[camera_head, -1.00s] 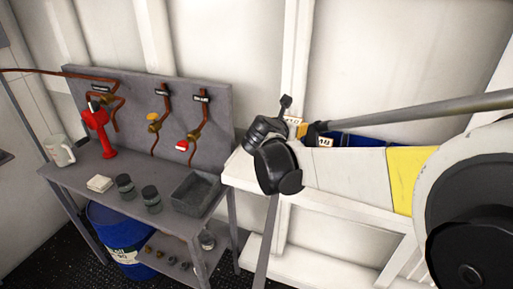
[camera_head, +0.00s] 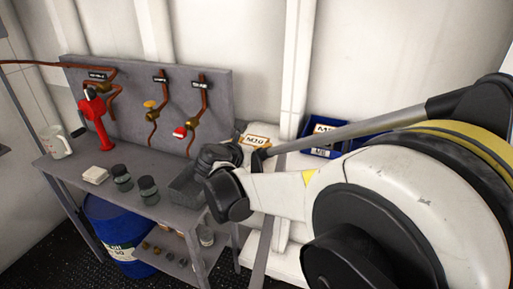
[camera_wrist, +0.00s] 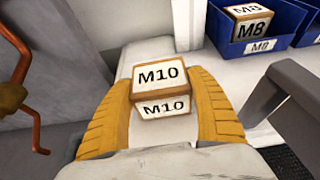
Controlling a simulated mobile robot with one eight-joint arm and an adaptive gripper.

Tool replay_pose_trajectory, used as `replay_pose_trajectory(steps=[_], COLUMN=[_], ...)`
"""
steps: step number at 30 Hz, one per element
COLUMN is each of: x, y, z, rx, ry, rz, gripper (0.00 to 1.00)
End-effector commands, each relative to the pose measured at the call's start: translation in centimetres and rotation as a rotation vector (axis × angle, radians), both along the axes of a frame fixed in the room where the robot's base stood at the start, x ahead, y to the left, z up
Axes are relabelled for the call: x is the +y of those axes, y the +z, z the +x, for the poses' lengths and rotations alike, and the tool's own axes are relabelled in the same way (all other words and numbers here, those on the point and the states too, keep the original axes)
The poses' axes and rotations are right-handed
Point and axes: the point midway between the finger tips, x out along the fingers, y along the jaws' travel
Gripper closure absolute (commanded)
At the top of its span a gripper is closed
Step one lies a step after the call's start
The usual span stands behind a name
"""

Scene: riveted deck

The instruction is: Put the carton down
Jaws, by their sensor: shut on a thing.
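The carton is a small brown box with white M10 labels. It shows in the wrist view (camera_wrist: 163,76), between the two yellow fingers of my gripper (camera_wrist: 160,92), which is shut on it. In the head view the carton (camera_head: 258,141) shows just beyond my black wrist, close to the wall and near the gap between the grey bench and the white shelf. My wrist hides part of it and most of the fingers there. A pale surface lies below the carton in the wrist view; whether they touch, I cannot tell.
A blue bin (camera_wrist: 214,27) with an M8 carton (camera_wrist: 249,22) stands right of my gripper; the bins also show in the head view (camera_head: 318,152). The grey bench (camera_head: 72,178) holds an open grey tray (camera_head: 181,193), two dark jars, a white block and a mug.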

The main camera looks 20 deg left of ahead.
Motion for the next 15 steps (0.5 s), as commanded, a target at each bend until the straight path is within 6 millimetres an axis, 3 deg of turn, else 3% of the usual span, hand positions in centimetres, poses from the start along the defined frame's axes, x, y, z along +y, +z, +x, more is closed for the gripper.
replay_pose_trajectory(steps=[10,11,12,13,15], x=[-0.03,-0.03,-0.03,-0.03,-0.04], y=[-0.37,-0.35,-0.31,-0.3,-0.29], z=[0.02,0.01,0.01,0.01,0.01], rx=[-0.001,0.0,0.0,0.0,0.0], ry=[0.0,0.0,0.0,0.0,0.0], rz=[0.0,0.0,0.0,0.0,0.0], gripper=[0.75,0.28,0.16,0.11,0.11])
